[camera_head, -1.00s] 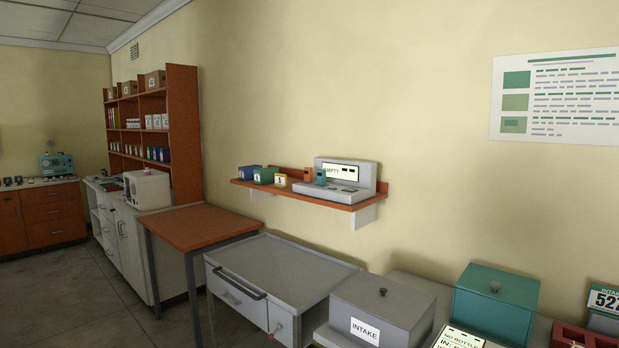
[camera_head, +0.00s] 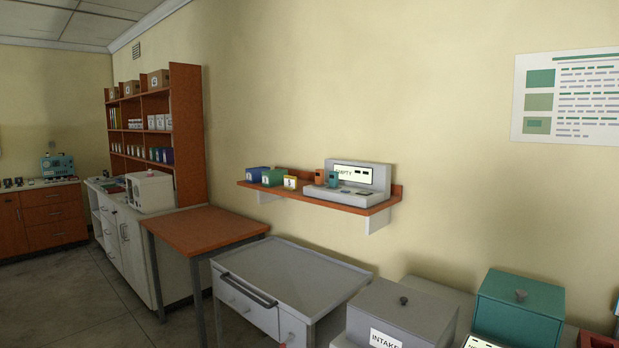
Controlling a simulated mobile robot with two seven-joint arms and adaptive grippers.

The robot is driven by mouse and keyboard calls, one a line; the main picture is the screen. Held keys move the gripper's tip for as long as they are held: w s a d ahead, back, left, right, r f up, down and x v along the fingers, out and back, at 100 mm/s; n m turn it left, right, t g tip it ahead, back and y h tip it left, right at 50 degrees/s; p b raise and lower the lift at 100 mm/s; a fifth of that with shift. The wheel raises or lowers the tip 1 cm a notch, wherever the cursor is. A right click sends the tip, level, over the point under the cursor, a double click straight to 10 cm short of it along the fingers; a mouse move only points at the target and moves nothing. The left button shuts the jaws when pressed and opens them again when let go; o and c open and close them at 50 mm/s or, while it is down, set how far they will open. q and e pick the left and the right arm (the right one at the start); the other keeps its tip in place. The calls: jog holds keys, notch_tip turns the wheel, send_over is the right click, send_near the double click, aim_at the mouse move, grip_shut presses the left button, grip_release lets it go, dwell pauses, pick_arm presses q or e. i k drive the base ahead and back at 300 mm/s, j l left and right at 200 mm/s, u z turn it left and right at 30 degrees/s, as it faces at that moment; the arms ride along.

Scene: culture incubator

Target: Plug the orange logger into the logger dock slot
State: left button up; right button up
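The orange logger (camera_head: 319,177) is a small orange block on the wall shelf, at the front left of the grey logger dock. I cannot tell whether it sits on the dock or on the shelf beside it. A teal block (camera_head: 333,179) of similar size is just right of it. The grey logger dock (camera_head: 376,192) has a raised back with a lit display (camera_head: 352,174) that seems to read EMPTY. The slot itself is too small to make out. Neither of my grippers is in view.
Below are a grey cart (camera_head: 290,275), a wooden table (camera_head: 205,232), a grey INTAKE box (camera_head: 405,310) and a teal box (camera_head: 518,305). Floor shows at left.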

aim_at(319, 173)
jog(key=i+j+u, duration=0.3)
jog(key=i+j, duration=1.7)
